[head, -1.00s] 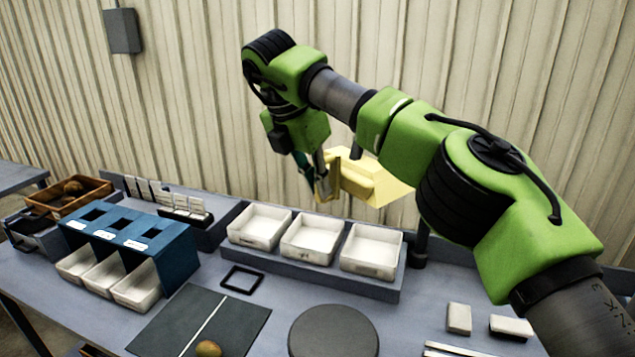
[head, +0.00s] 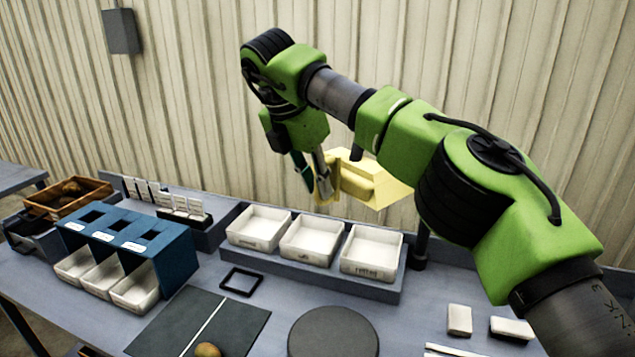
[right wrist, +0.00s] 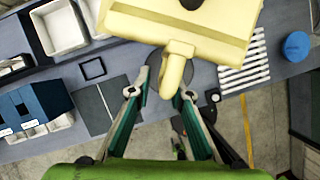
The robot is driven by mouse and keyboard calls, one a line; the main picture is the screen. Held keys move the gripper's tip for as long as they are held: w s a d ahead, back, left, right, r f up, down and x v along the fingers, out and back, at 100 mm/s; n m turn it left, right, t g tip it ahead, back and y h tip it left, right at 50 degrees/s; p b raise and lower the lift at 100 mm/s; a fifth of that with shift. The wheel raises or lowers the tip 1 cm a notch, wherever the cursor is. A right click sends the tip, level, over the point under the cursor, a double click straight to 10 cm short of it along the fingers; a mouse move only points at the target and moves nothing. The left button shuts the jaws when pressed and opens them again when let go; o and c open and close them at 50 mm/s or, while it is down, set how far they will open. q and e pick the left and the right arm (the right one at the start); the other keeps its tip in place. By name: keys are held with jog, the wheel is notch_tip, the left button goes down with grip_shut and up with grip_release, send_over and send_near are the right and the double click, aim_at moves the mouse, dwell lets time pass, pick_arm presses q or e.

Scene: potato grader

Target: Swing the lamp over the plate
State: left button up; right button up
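The lamp has a pale yellow box-shaped head (head: 372,183) that hangs in front of the wall, above and behind the white trays. Its yellow handle (right wrist: 178,68) points toward my right gripper in the right wrist view. My right gripper (right wrist: 158,92) has its two fingers apart, with the handle's end between the tips, closer to the right finger. In the head view my right gripper (head: 316,186) is at the lamp's left side. The plate (head: 333,332) is a dark round disc at the table's front middle, nearer than the lamp. My left gripper is out of view.
Three white trays (head: 314,240) stand in a grey rack below the lamp. A blue sorting box (head: 127,240) with bins stands at left. A dark mat (head: 198,325) with a potato (head: 208,350) lies left of the plate. Two white blocks (head: 459,320) lie at right.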

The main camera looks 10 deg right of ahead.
jog(key=v, duration=0.7)
jog(key=shift+a+r, duration=0.15)
jog(key=shift+a, duration=0.05)
jog(key=shift+d, duration=0.15)
